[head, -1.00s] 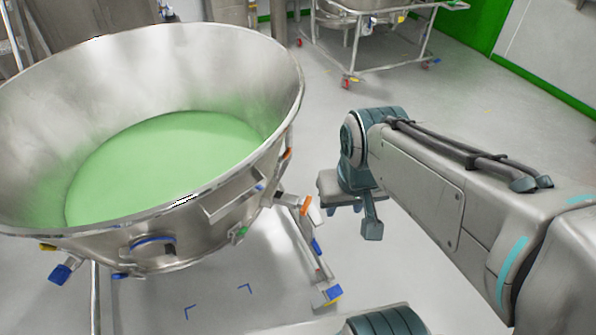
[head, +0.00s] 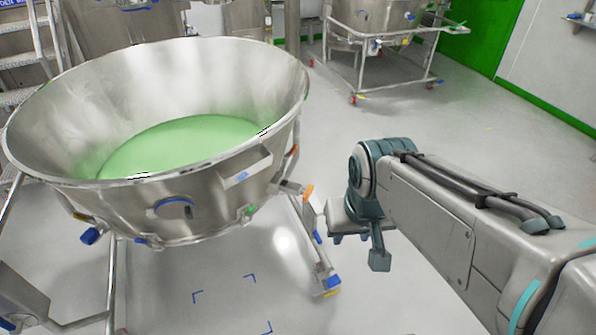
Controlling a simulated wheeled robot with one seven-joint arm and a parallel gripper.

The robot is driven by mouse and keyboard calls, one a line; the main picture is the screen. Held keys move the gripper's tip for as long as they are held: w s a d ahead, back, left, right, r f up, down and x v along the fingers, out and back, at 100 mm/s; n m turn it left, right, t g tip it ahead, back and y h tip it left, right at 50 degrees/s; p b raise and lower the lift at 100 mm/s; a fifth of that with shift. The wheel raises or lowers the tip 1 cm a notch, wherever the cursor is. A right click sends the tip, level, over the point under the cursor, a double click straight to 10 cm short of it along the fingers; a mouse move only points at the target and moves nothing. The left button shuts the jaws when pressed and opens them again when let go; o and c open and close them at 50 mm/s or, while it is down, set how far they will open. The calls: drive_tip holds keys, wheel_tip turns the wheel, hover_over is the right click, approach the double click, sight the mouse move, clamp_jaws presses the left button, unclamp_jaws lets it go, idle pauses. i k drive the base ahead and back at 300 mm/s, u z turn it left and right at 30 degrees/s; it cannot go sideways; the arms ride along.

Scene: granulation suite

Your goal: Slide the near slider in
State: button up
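A large steel bowl (head: 215,205) holding green material (head: 180,142) stands on a wheeled frame at the left. Fittings sit around its lower outside: a blue-trimmed round one (head: 173,207), a flat steel bracket (head: 240,174), and an orange-tipped one (head: 308,193) on the right side. I cannot tell which part is the near slider. My gripper (head: 358,246) hangs right of the bowl, apart from it, with floor visible between. It points down and away, and its fingers are too unclear to tell whether it is open or shut. Nothing is visibly held.
A frame leg (head: 318,245) with a blue and yellow foot stands just left of my gripper. A second wheeled vessel (head: 375,25) is at the back. Steps (head: 20,60) are at the far left. Blue marks (head: 230,290) lie on the grey floor. Open floor lies behind my arm.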

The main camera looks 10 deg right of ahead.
sight(306, 192)
drive_tip(key=u, duration=0.15)
drive_tip(key=i, duration=1.05)
drive_tip(key=z, duration=0.3)
